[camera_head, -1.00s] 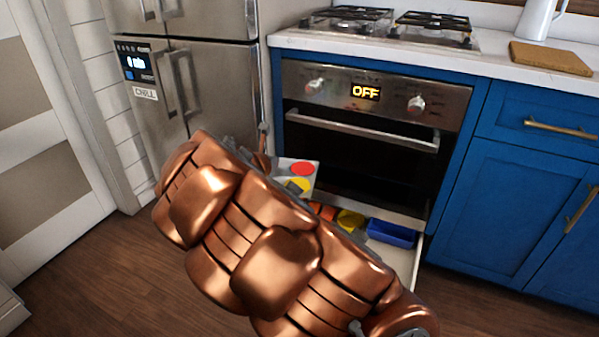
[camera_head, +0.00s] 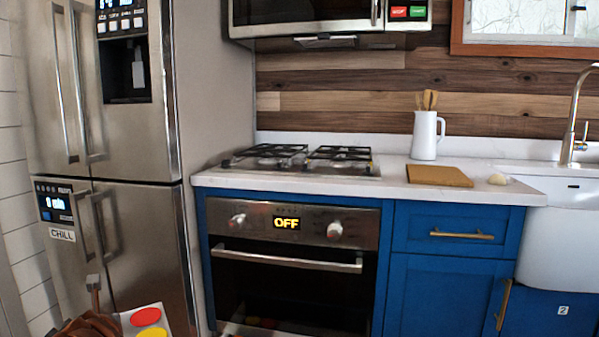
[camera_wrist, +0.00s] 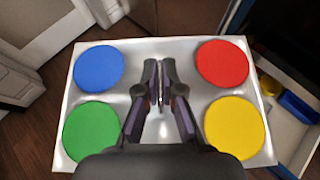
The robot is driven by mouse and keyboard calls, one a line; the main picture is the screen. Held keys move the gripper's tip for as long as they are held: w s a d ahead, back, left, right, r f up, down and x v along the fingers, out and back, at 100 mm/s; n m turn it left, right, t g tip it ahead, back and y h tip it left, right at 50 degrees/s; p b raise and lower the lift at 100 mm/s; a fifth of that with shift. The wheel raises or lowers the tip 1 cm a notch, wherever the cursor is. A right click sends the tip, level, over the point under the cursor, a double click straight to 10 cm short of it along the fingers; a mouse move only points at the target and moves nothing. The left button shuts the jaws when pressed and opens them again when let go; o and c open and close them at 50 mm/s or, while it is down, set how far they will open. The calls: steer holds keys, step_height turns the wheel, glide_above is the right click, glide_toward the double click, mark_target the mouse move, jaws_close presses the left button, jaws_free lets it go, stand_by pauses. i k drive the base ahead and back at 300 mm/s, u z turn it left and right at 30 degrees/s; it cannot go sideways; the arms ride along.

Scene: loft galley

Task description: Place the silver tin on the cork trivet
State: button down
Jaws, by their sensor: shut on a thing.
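The silver tin (camera_wrist: 160,58) is a flat pale-silver plate with blue, red, green and yellow round discs. My gripper (camera_wrist: 161,95) is shut on its middle, between the discs; the exact spot gripped is partly hidden by the fingers. In the head view, part of the tin (camera_head: 164,329), with the red and yellow discs, shows at the bottom left in front of the fridge. The cork trivet (camera_head: 440,176) appears as a flat tan slab on the white counter, right of the stove. Its top is bare, and the tin is well apart from it, lower and to the left.
A white jug (camera_head: 425,137) with wooden utensils stands behind the trivet. A small pale round object (camera_head: 498,179) lies at its right, before the sink. The gas hob (camera_head: 300,161) is left. An open drawer (camera_wrist: 301,148) below the oven holds a blue container.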

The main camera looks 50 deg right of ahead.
mark_target(437, 171)
steer(key=u, duration=1.95)
steer(key=k, duration=2)
steer(key=z, duration=1.05)
